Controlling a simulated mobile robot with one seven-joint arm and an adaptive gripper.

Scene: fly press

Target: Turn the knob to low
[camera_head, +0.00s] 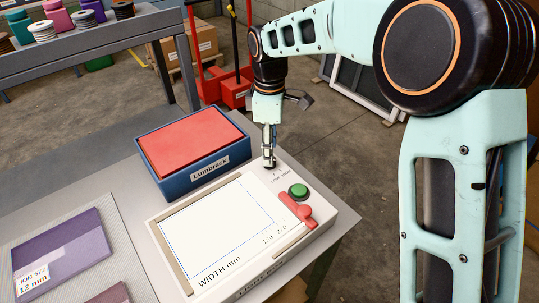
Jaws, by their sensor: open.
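My gripper (269,158) points down at the back corner of a white machine panel (319,222), beside the blue box. Its fingertips are at a small dark knob (270,166), which they mostly hide. The jaws are open; I cannot tell whether they touch the knob. Small printing beside it seems to read LOW and HIGH, but which way the knob points is too small to tell.
A green button (299,191) and a red lever (298,210) sit just in front of the gripper. A blue box labelled Lumbrack (211,170) with a red top stands close on the left. A purple pad (66,254) lies at lower left.

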